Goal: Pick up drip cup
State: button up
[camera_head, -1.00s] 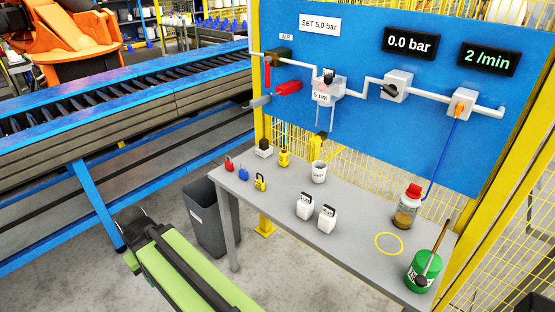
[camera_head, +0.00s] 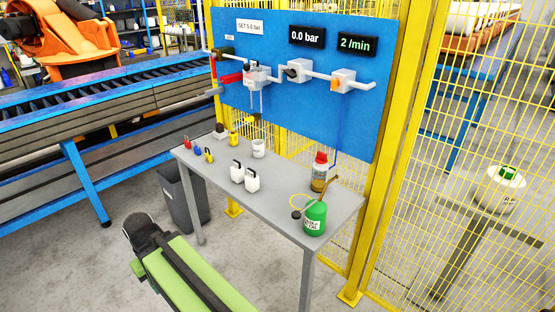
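A small white cup (camera_head: 259,148), which looks like the drip cup, stands upright on the grey table (camera_head: 190,158) near its back edge, below the blue panel. It has dark marking on its side. Part of my green and black arm (camera_head: 185,265) shows at the bottom left, in front of the table and apart from it. I see no gripper fingers, so my gripper is not in view.
Two white containers (camera_head: 252,180), small padlocks (camera_head: 197,152), a red-capped bottle (camera_head: 319,172) and a green oil can (camera_head: 313,218) stand on the table. A dark bin (camera_head: 183,200) is at its left. Yellow fencing (camera_head: 480,120) stands right. Floor in front is clear.

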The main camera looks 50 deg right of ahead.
aim_at(259, 149)
jog(key=z, duration=0.35)
jog(key=k, duration=0.25)
jog(key=u, duration=1.8)
jog(key=i, duration=1.75)
jog(key=z, duration=1.15)
jog(key=k, duration=0.15)
jog(key=z, duration=2.25)
jog(key=i, duration=1)
jog(key=z, duration=0.05)
